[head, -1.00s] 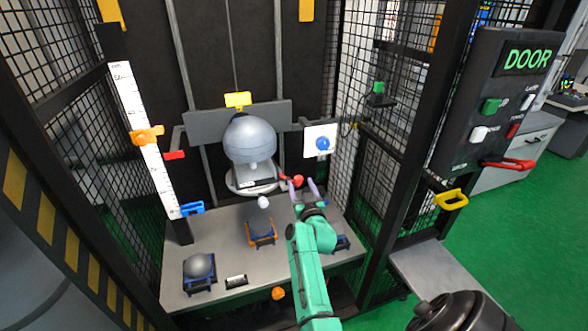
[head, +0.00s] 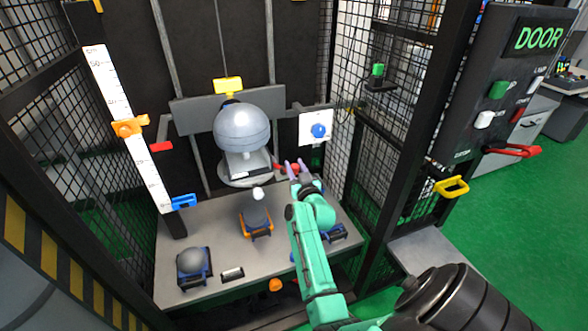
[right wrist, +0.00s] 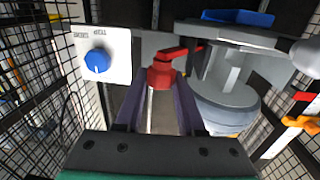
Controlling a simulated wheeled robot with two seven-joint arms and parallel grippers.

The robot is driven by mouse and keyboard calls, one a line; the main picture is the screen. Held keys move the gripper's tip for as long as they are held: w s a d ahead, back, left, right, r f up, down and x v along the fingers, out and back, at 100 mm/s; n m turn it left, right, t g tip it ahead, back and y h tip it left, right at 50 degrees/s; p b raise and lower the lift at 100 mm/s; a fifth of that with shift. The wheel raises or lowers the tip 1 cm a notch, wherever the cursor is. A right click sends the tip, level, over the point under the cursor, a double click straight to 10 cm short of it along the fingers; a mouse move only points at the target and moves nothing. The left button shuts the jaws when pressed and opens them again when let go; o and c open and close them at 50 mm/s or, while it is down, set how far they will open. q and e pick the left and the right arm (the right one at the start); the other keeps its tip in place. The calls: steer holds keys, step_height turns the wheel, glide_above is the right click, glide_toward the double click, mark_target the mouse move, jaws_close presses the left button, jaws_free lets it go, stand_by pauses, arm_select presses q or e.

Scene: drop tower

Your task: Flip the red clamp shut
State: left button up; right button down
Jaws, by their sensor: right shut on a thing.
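The red clamp (head: 291,168) is on the right side of the carriage, beside the round grey body (head: 241,128). In the right wrist view, the clamp (right wrist: 160,75) shows as a red knob with a red arm reaching right toward the grey carriage. My right gripper (head: 296,167) comes in from the lower right, with its purple fingers on both sides of the red knob. In the right wrist view, the gripper (right wrist: 159,82) is shut on that knob, and the fingers partly hide it. My left gripper is in neither view.
A white panel with a blue knob (head: 319,131) is close right of the gripper. A grey table (head: 210,285) below holds several weights in cradles. A white ruler (head: 125,120) stands at left. Mesh walls flank the space; the DOOR panel (head: 510,90) is at right.

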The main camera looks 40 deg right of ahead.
steer(key=shift+w+d+f+n+t+y+b, duration=0.1)
steer(key=shift+d+n+t+y+b, duration=0.15)
steer(key=shift+y+b, duration=0.15)
steer(key=shift+d+f+n+t+y+b, duration=0.15)
steer(key=shift+n+y+b, duration=0.15)
steer(key=shift+y, duration=0.2)
steer(key=shift+a+r+y, duration=0.1)
steer(key=shift+y, duration=0.2)
steer(key=c, duration=0.5)
jaws_free()
steer(key=shift+w+n, duration=0.15)
steer(key=shift+n, duration=0.1)
steer(key=b+v, duration=0.1)
steer(key=v, duration=1.3)
steer(key=shift+s+a, duration=0.1)
steer(key=shift+s, duration=0.25)
